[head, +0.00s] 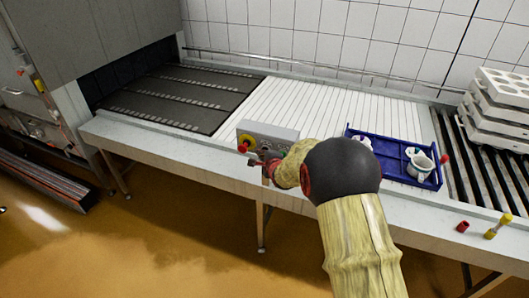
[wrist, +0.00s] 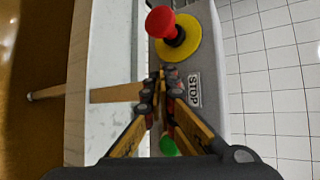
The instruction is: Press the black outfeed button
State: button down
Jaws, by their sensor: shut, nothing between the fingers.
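The grey control box (head: 268,130) stands on the front edge of the conveyor line. In the wrist view, its face carries a red mushroom button (wrist: 160,22) on a yellow disc (wrist: 190,45), a STOP label (wrist: 194,90) and a green button (wrist: 169,147). I cannot make out the black outfeed button in either view; my fingers and arm cover part of the panel. My gripper (wrist: 163,80) is shut and empty in front of the panel, between the red mushroom button and the green one, beside the STOP label. I cannot tell whether the fingertips touch the panel.
A red cup-like piece (head: 462,226) and a yellow piece (head: 497,228) lie on the front ledge.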

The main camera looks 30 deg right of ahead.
jog(key=shift+s+a, duration=0.5)
jog(key=shift+a, duration=0.15)
jog(key=shift+s+a, duration=0.8)
jog(key=shift+a, duration=0.2)
jog(key=shift+s+a, duration=0.75)
jog(key=shift+a, duration=0.25)
